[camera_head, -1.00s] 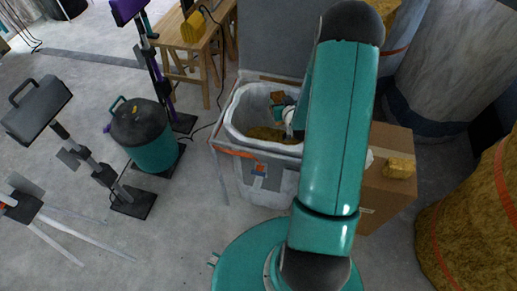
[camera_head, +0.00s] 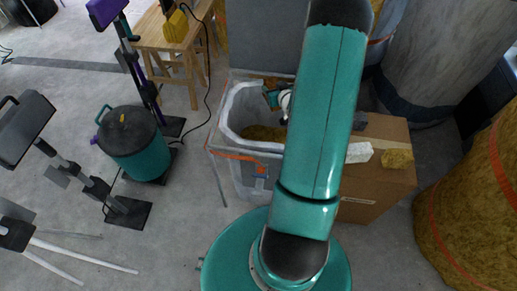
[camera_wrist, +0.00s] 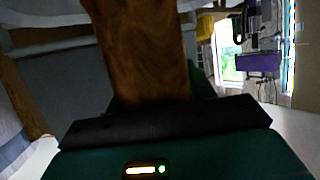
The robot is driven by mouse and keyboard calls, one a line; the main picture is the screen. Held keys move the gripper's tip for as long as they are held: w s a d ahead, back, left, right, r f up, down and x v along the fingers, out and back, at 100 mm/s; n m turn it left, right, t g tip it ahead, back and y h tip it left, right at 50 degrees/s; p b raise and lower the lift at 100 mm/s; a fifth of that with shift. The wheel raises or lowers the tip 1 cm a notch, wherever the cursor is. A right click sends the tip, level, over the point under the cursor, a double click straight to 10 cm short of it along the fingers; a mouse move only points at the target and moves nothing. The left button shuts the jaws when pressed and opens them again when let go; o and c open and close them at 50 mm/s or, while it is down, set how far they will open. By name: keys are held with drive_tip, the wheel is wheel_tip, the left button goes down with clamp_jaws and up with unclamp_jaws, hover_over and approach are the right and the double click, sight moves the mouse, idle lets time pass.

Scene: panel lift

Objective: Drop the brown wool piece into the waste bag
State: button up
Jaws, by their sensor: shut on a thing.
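The brown wool piece (camera_wrist: 145,50) fills the middle of the wrist view, its base between the dark jaws of my gripper (camera_wrist: 165,112). My gripper (camera_head: 271,97) is shut on it. In the head view, gripper and piece are over the far right part of the waste bag's opening. The waste bag (camera_head: 230,118) is white, open at the top and set in a frame with an orange strap. Yellow-brown wool (camera_head: 262,133) lies inside it. My arm hides the bag's right side. The height of the piece above the rim is hard to judge.
A cardboard box (camera_head: 385,185) right of the bag carries a white block (camera_head: 359,152) and a yellow wool piece (camera_head: 397,159). A teal drum (camera_head: 135,145), lamp stands and a wooden trestle (camera_head: 180,55) stand left. A grey panel (camera_head: 262,35) is behind the bag.

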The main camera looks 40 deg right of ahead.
drive_tip(key=f, duration=0.2)
drive_tip(key=s+f, duration=0.1)
drive_tip(key=f, duration=0.1)
drive_tip(key=shift+d+f, duration=0.2)
drive_tip(key=shift+f, duration=0.05)
drive_tip(key=shift+w+f, duration=0.15)
drive_tip(key=shift+f, duration=0.45)
drive_tip(key=o, duration=1)
drive_tip(key=v, duration=1.3)
drive_tip(key=shift+s+a+r, duration=0.15)
drive_tip(key=shift+s+a, duration=0.1)
drive_tip(key=shift+s, duration=0.05)
